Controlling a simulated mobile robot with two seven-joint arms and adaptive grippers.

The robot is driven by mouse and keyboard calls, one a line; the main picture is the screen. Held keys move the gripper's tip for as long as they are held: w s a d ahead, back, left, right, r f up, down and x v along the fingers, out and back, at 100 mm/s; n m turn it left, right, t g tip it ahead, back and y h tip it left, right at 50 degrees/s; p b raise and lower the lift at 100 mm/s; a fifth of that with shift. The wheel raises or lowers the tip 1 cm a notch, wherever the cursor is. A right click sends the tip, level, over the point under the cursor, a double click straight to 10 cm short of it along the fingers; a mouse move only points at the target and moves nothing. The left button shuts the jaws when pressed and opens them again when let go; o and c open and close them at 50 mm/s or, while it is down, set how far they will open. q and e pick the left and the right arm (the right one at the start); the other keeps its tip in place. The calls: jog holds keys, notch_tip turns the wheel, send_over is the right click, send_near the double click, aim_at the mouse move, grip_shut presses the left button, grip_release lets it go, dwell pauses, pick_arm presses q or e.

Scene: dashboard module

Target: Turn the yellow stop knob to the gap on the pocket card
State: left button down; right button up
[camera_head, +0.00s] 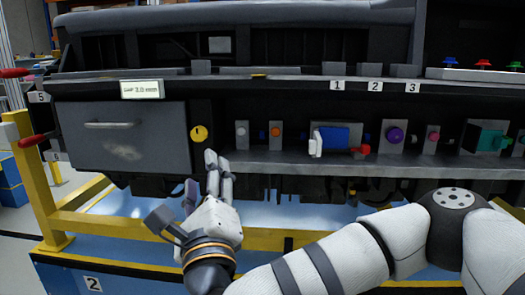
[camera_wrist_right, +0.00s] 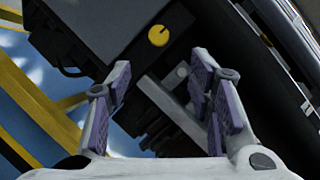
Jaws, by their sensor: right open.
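The yellow stop knob (camera_head: 198,134) is a round disc with a short dark mark near its upper middle, on a dark panel just right of the grey drawer front. It also shows in the right wrist view (camera_wrist_right: 158,36), beyond the fingertips. The pocket card (camera_head: 142,89) is a small pale card with dark print above the drawer; its text is too small to read surely. My right gripper (camera_head: 203,172) is below the knob, open and empty, apart from it. In the right wrist view its padded fingers (camera_wrist_right: 160,85) are spread wide. My left gripper is not in view.
The grey drawer (camera_head: 125,138) with a handle is left of the knob. Right of it, a shelf (camera_head: 340,164) carries small coloured parts, including a blue one (camera_head: 335,136). A yellow rail (camera_head: 270,238) runs below. Red levers (camera_head: 30,141) stick out at far left.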

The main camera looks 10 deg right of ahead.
aim_at(199, 137)
jog(key=x, duration=0.6)
jog(key=b+x, duration=0.1)
jog(key=x, duration=0.5)
jog(key=shift+a, duration=0.25)
jog(key=shift+c, duration=0.6)
jog(key=shift+s, duration=0.1)
grip_shut()
